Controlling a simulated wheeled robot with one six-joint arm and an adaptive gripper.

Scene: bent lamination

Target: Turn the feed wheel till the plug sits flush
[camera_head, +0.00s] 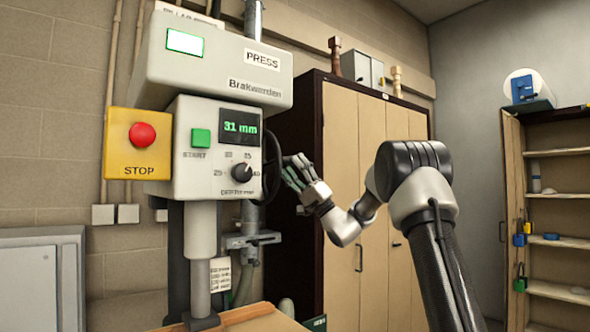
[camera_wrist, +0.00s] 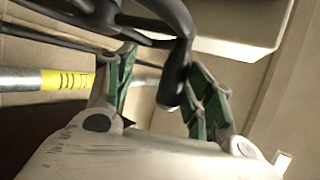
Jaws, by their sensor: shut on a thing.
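The feed wheel (camera_head: 271,165) is a dark wheel on the right side of the press head, seen nearly edge-on in the head view. In the wrist view its dark rim and handle (camera_wrist: 174,85) come between the green-padded fingers of my gripper (camera_wrist: 163,62). My gripper (camera_head: 291,170) is shut on the wheel in the head view. The exact contact of each finger is hard to make out. The press display (camera_head: 240,127) reads 31 mm. The grey press ram (camera_head: 201,242) points down below the head. I cannot make out the plug or whether it sits flush.
A yellow box with a red STOP button (camera_head: 142,134) is left of the press, and a green START button (camera_head: 201,138) is on its front. A tall cabinet (camera_head: 350,225) stands close behind my arm. Open shelves (camera_head: 555,197) are at the far right.

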